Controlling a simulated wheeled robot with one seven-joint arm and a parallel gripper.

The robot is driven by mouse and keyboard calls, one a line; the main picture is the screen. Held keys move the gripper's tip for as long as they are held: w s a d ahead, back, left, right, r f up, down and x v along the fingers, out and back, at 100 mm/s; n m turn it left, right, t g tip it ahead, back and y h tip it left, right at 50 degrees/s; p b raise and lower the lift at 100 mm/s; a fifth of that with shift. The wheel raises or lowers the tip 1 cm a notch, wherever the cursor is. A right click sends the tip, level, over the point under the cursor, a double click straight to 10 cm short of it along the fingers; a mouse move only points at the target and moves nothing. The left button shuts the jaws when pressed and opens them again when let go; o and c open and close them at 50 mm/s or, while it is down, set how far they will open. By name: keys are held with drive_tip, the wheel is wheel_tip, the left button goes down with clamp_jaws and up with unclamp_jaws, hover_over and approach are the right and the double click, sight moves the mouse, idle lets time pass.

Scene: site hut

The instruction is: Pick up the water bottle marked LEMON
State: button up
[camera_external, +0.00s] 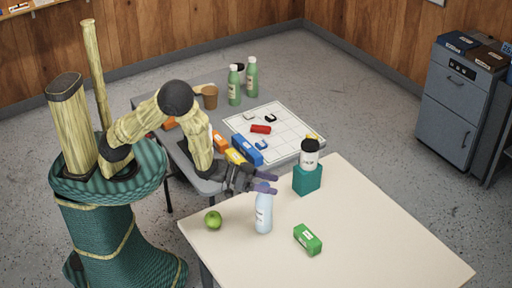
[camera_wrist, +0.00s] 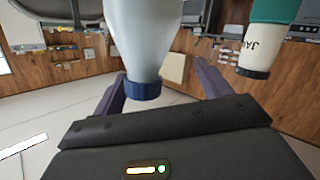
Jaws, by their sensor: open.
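A pale blue, clear-looking bottle (camera_external: 263,214) stands upright on the cream table. In the wrist view, which looks upside down, the bottle (camera_wrist: 143,40) hangs from the top edge with its dark blue cap (camera_wrist: 143,89) lowest. No lettering is readable on it, so I cannot tell whether it is marked LEMON. My gripper (camera_external: 266,183) is open at the top of this bottle. In the wrist view its fingers (camera_wrist: 162,82) lie on either side of the cap. I cannot tell whether they touch it. Two green bottles with white caps (camera_external: 234,86) (camera_external: 251,78) stand on the far table, their labels unreadable.
A white-and-black container (camera_external: 309,148) stands on a teal block (camera_external: 307,180), right of my gripper. A green apple (camera_external: 213,220) and green box (camera_external: 307,240) flank the bottle. The cream table's front right (camera_external: 400,255) is clear. The far table holds a gridded board (camera_external: 285,125) and blocks.

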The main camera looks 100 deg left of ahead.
sight(262, 204)
drive_tip(key=shift+s+d+f+m+t, duration=0.1)
drive_tip(key=shift+f+m+t, duration=0.2)
drive_tip(key=shift+f, duration=0.3)
drive_tip(key=s+d+f+m+t+h+b, duration=0.1)
drive_tip(key=s+f+m+h+b, duration=0.1)
drive_tip(key=s+f+m+b, duration=0.2)
wheel_tip(262, 204, down, 2)
drive_tip(key=shift+f+m+t+h, duration=0.15)
drive_tip(key=shift+m+t+h, duration=0.25)
drive_tip(key=shift+w+d+f+b, duration=0.1)
drive_tip(key=shift+w+b, duration=0.05)
drive_tip(key=shift+b, duration=0.45)
drive_tip(key=shift+w+d+f+b, duration=0.15)
drive_tip(key=shift+w+b, duration=0.25)
drive_tip(key=shift+b, duration=0.85)
drive_tip(key=w+b, duration=0.1)
drive_tip(key=b, duration=0.2)
drive_tip(key=shift+w+b, duration=0.2)
drive_tip(key=shift+b, duration=0.8)
